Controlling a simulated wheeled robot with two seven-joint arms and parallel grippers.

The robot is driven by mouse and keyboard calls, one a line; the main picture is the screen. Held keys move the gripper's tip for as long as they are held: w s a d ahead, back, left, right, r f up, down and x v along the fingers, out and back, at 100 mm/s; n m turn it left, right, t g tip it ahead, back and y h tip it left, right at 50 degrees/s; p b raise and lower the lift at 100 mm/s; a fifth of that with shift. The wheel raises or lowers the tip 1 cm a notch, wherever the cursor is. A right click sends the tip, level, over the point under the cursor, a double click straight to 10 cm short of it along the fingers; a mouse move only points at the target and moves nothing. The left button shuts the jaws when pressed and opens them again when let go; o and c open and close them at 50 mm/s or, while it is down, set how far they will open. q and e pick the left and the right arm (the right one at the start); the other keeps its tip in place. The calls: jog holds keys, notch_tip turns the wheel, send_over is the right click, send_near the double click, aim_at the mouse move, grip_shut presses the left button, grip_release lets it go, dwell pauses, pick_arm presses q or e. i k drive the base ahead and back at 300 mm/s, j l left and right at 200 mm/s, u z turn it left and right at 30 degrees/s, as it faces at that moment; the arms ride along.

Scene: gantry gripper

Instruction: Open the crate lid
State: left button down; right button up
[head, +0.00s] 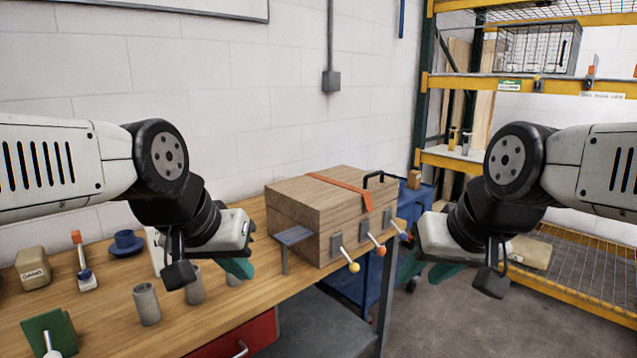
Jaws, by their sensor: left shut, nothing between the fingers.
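The wooden crate (292,212) stands on the workbench with its lid (325,190) down. An orange strap (345,191) crosses the lid, and a black handle (374,178) sits near its right edge. Levers with a yellow knob (354,267) and an orange knob (381,251) stick out from the crate's front, with another further right. My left gripper (240,268) is shut and empty, left of the crate and apart from it. My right gripper (425,271) is right of the crate, its teal fingers apart, with nothing seen between them.
A small grey stand (293,236) is beside the crate's left front. Grey cylinders (146,304), a blue round piece (127,243) and a green block (48,334) are on the bench's left part. A blue cart (366,292) and yellow shelving (545,87) stand to the right.

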aim_at(321, 200)
jog(key=i+l+u, duration=0.15)
jog(key=u, duration=0.3)
jog(key=i+l+u, duration=0.1)
jog(key=u, duration=0.4)
jog(key=i+l+u, duration=0.2)
jog(key=l, duration=0.45)
jog(key=i+l+u, duration=0.15)
jog(key=l, duration=0.55)
jog(key=l+u, duration=0.2)
jog(key=l, duration=1.05)
jog(key=i+l, duration=0.1)
jog(key=l, duration=0.4)
